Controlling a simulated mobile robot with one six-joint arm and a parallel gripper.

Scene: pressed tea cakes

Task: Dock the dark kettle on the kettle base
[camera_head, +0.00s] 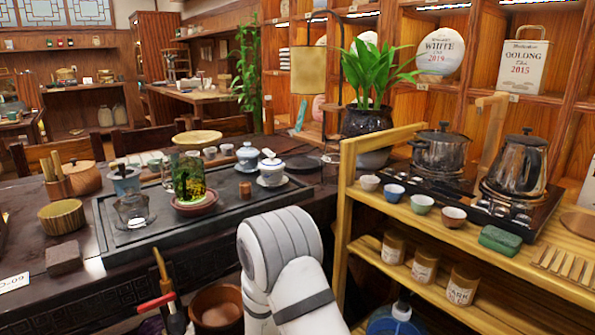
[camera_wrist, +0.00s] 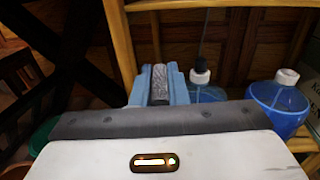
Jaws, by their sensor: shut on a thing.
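A shiny dark kettle (camera_head: 517,165) with a black lid stands upright at the right end of a long black base (camera_head: 487,208) on the wooden shelf's top. A wide dark lidded pot (camera_head: 441,150) stands at the base's left end. In the wrist view my gripper (camera_wrist: 160,78) has blue fingers shut on a narrow grey textured thing (camera_wrist: 159,88); I cannot tell what it is. The fingers hide its sides. In the head view my white arm reaches down before the shelf, and the gripper is out of sight. The kettle is apart from the visible arm.
Small cups (camera_head: 421,204) and a green block (camera_head: 500,240) line the shelf's front. Jars (camera_head: 424,266) stand below. Blue bottles (camera_wrist: 279,102) are close by my gripper in the wrist view. A tea tray (camera_head: 119,240) fills the left table.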

